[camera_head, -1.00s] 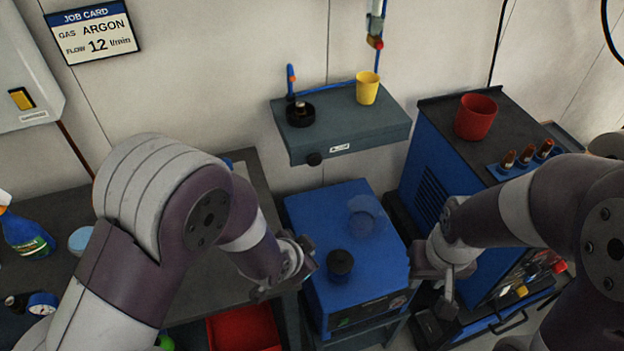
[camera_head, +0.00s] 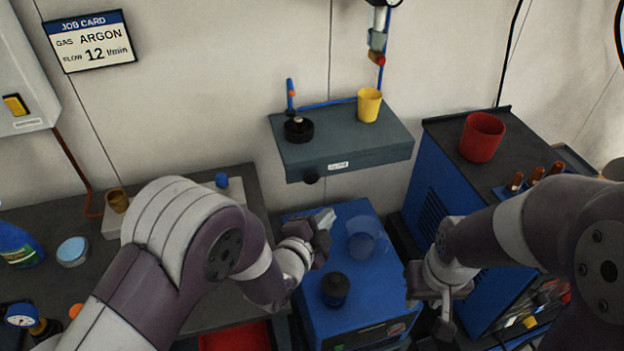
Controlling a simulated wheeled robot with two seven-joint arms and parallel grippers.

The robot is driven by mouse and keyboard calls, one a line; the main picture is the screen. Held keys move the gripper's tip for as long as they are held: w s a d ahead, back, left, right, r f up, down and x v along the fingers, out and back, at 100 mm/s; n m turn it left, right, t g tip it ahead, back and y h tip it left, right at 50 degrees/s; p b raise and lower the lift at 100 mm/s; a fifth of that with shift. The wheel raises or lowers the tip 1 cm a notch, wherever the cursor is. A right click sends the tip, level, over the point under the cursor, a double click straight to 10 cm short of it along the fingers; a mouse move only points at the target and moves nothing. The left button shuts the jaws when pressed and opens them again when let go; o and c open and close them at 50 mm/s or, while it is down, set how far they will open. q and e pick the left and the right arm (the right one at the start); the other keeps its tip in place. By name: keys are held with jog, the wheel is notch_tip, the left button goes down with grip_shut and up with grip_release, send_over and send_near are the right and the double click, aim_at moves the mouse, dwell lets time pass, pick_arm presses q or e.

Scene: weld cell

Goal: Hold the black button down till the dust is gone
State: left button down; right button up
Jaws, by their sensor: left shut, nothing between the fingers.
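A blue box (camera_head: 375,296) stands low in the middle. On its top is a round black button (camera_head: 334,289), standing proud, with nothing touching it. Behind the button is a clear cup-like cover (camera_head: 362,240); I cannot make out any dust in it. My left gripper (camera_head: 325,220) is shut and empty, near the back left corner of the box, further back than the button and apart from it. My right gripper (camera_head: 428,300) hangs at the right side of the box, pointing down; its fingers are too unclear to tell their opening.
A grey shelf (camera_head: 375,150) on the wall carries a yellow cup (camera_head: 369,105) and a black round fitting (camera_head: 298,130). A blue cabinet (camera_head: 435,185) at right bears a red cup (camera_head: 481,137). A dark workbench (camera_head: 195,275) lies left; a red tray (camera_head: 235,337) is below it.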

aim_at(311, 176)
pick_arm(q)
jog(key=w+a+b, duration=0.1)
jog(key=w+a, duration=0.1)
jog(key=w, duration=0.5)
jog(key=shift+w+a, duration=0.2)
jog(key=shift+w, duration=0.1)
dwell(1.8)
jog(key=shift+w+a, duration=0.1)
jog(key=shift+w, duration=0.2)
jog(key=shift+w+a+b, duration=0.2)
jog(key=shift+w+b, duration=0.25)
jog(key=shift+w, duration=0.1)
dwell(0.6)
jog(key=shift+s+d, duration=0.1)
jog(key=shift+s, duration=0.05)
dwell(2.0)
jog(key=shift+s+d, duration=0.2)
jog(key=shift+s, duration=0.6)
